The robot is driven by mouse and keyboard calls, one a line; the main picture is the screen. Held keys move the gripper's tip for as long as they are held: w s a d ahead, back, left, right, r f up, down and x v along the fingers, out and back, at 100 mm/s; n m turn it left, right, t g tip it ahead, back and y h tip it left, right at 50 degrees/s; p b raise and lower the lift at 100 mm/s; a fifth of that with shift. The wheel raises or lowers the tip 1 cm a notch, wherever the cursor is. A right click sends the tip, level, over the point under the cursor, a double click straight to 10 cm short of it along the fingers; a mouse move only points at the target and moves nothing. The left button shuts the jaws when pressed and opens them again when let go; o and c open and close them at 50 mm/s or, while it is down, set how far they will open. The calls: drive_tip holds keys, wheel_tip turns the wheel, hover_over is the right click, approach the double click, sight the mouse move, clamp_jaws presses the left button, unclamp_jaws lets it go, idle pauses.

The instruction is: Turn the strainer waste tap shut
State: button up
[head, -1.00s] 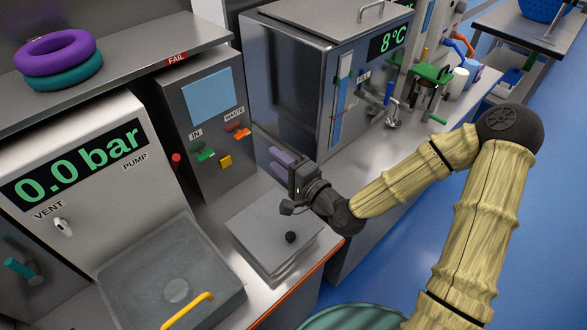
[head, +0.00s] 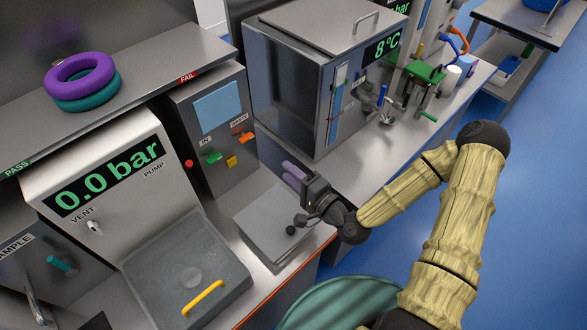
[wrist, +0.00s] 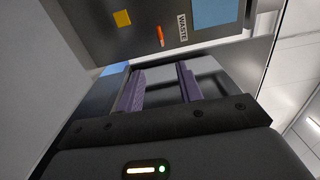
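The waste tap (head: 242,136) is an orange lever below the WASTE label (head: 238,117) on the front of a dark grey cabinet (head: 216,180). In the wrist view the orange lever (wrist: 160,36) shows beyond the fingers, running about parallel to the label's lettering. My gripper (head: 291,171) is open and empty, with two purple fingers apart. It is in front of and to the right of the tap, lower in the head view, and not touching it. In the wrist view the space between its fingertips (wrist: 162,86) is clear.
A green tap (head: 213,157) and yellow knob (head: 232,161) sit close to the orange lever. A red knob (head: 189,163) is at the cabinet's left side. A grey flat box (head: 270,220) lies below my gripper. The 8 °C tank (head: 285,75) stands to the right.

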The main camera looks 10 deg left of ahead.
drive_tip(key=shift+s+d+p, duration=0.2)
drive_tip(key=shift+s+p, duration=0.15)
drive_tip(key=shift+p, duration=0.1)
idle(0.4)
